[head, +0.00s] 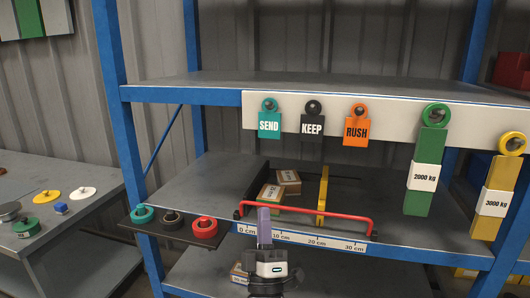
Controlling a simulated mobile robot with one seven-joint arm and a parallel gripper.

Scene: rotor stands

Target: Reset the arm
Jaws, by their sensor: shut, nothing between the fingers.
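My gripper (264,213) shows at the bottom middle of the head view. Its purple fingers point up and away, close together, with nothing seen between them. The grey and white wrist body (270,268) is below them. The fingers stand in front of the shelf's front edge and its centimetre scale (318,241), near the left part of a red rail (337,213). Whether they touch the rail or the edge cannot be told.
A blue-framed shelf (119,110) holds small boxes (288,178) and a yellow divider (323,190). SEND (269,125), KEEP (312,127) and RUSH (356,130) tags hang above. A side table (90,180) stands further left.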

